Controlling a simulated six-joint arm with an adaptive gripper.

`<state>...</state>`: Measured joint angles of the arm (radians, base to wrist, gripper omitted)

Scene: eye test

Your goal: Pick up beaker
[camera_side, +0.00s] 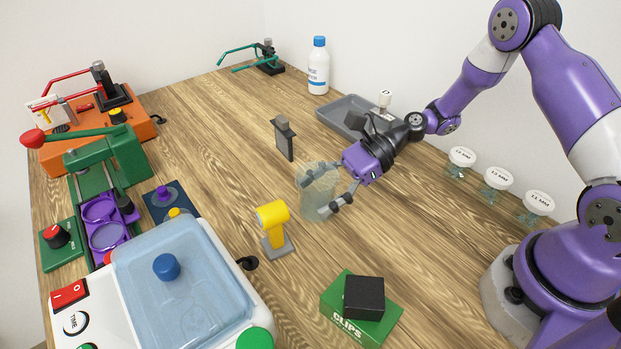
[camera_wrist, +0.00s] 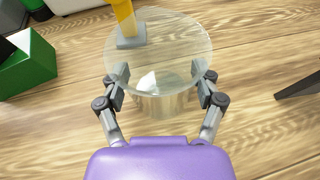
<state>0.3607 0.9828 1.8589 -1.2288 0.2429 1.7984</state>
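The beaker (camera_side: 321,193) is a clear, pale glass vessel near the middle of the wooden table in the side view. It looks upright; I cannot tell whether its base touches the table. My gripper (camera_side: 314,195) reaches it from the right, with one finger on the far side and one on the near side. In the wrist view the beaker (camera_wrist: 165,50) shows its round rim, and it lies between the two fingers of my gripper (camera_wrist: 160,88). The fingers sit close to the glass on both sides. I cannot tell whether they press on it.
A yellow device on a grey foot (camera_side: 273,224) stands close by on the left. A dark upright piece (camera_side: 284,138) stands behind. A green clips box (camera_side: 342,322) bearing a black block (camera_side: 364,297) lies in front. A grey tray (camera_side: 338,117) lies behind my gripper.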

